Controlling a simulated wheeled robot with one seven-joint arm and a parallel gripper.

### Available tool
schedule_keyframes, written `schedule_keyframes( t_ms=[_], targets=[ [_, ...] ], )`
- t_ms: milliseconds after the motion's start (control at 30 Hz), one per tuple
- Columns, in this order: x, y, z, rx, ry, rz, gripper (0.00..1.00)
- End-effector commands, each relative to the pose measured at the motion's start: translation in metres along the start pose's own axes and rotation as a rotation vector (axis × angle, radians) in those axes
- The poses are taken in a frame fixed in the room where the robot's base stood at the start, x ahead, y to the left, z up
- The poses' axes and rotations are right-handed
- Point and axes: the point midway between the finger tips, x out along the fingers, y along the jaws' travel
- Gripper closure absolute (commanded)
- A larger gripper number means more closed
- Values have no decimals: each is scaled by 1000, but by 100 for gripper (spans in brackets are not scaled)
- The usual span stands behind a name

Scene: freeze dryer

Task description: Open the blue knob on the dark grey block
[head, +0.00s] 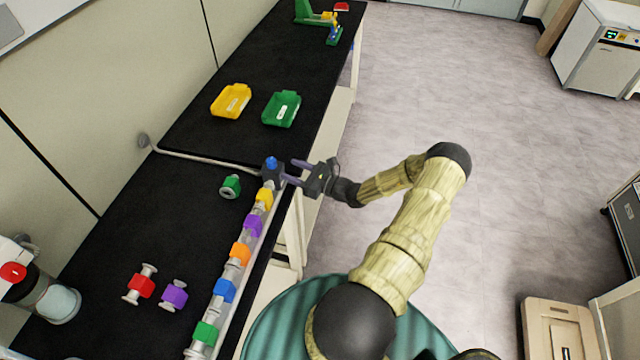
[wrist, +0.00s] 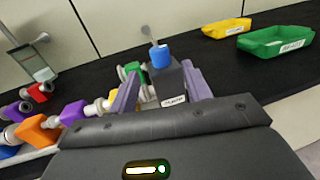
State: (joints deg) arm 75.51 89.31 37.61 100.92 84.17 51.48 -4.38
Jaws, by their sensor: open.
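The blue knob (head: 270,161) sits on top of the dark grey block (head: 270,173) at the far end of a row of coloured clamps. In the wrist view the blue knob (wrist: 161,55) stands above the dark grey block (wrist: 169,84), which carries a white label. My gripper (head: 288,171) is open at the right side of the block, with its two purple fingers pointing at it. In the wrist view the fingers of my gripper (wrist: 160,90) appear to either side of the block. Whether they touch it I cannot tell.
A pipe (head: 205,160) runs left from the block. A green clamp (head: 230,186) lies left of it; a yellow clamp (head: 264,197) is just in front. A yellow bin (head: 231,101) and a green bin (head: 281,108) stand farther back. The black bench (head: 190,133) is clear between them.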

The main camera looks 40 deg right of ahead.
Motion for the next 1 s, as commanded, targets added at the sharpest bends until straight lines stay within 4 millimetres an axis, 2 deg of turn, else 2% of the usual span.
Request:
schedule_keyframes(
  t_ms=[33,200,433,600,1000],
  targets=[
    [-12,-1,-3,-1,1,-4,51],
    [-46,-1,-3,-1,1,-4,51],
    [-82,-1,-2,-1,1,-3,51],
    [-91,0,0,0,0,-1,51],
    [-90,0,0,0,0,-1,51]
  ],
)
